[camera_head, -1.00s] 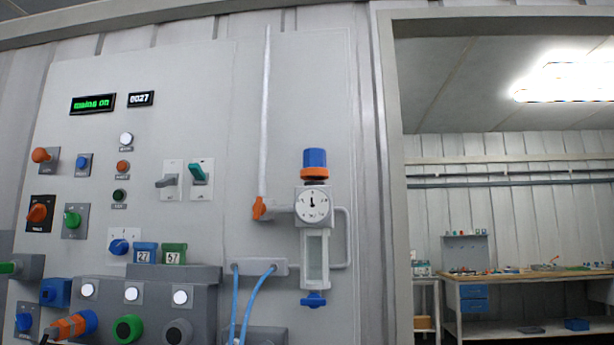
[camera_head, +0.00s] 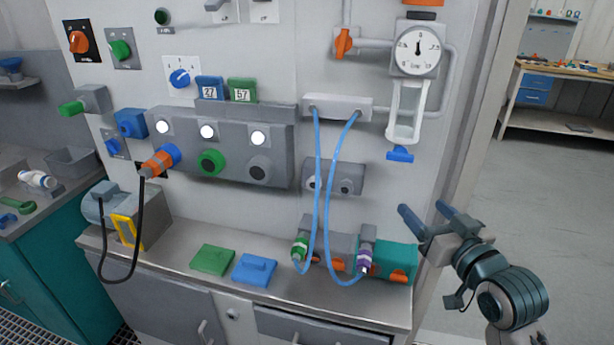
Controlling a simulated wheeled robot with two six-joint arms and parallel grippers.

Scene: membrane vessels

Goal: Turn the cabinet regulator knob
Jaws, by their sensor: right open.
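The regulator on the cabinet panel has a round white gauge (camera_head: 416,50) with a clear bowl (camera_head: 404,112) under it and a small blue valve (camera_head: 400,154) at the bottom. Only an orange part of the regulator knob (camera_head: 424,3) shows, at the top edge; its blue cap is out of frame. My right gripper (camera_head: 422,208) is at the lower right, below and to the right of the regulator and apart from it. Its two fingers are spread with nothing between them. My left gripper is not in view.
An orange valve handle (camera_head: 343,43) sits left of the gauge. Blue hoses (camera_head: 322,190) hang down to connectors on the counter (camera_head: 188,262). Green (camera_head: 212,260) and blue (camera_head: 255,269) blocks lie there. Open floor (camera_head: 560,210) is at right, beyond the panel edge.

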